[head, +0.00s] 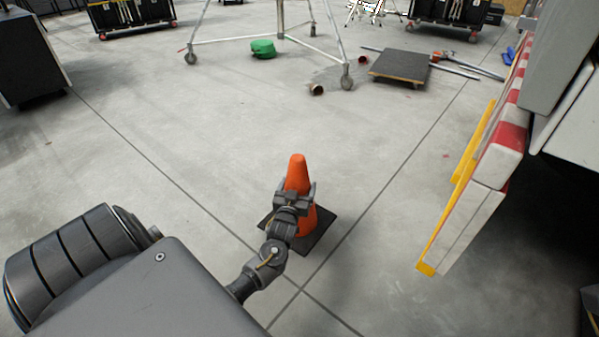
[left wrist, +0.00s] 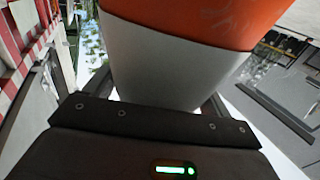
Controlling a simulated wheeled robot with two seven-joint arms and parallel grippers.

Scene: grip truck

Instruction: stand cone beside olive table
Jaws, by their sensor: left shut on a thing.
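The orange cone (head: 297,172) is upright in the head view, with a dark square base (head: 322,236). My left gripper (head: 296,192) is shut around the cone's upper body. In the left wrist view the cone's orange surface (left wrist: 200,18) and white band (left wrist: 165,70) fill the space between the fingers. The gripper hides part of the cone in the head view. I cannot tell whether the base touches the floor. I do not make out an olive table in either view. My right gripper is not in view.
A truck side with red-white stripes and a yellow edge (head: 450,205) stands at the right. A wheeled metal stand (head: 335,55), a green bundle (head: 263,48) and a dark dolly (head: 399,65) are farther back. Black carts line the far side. The middle floor (head: 190,110) is clear.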

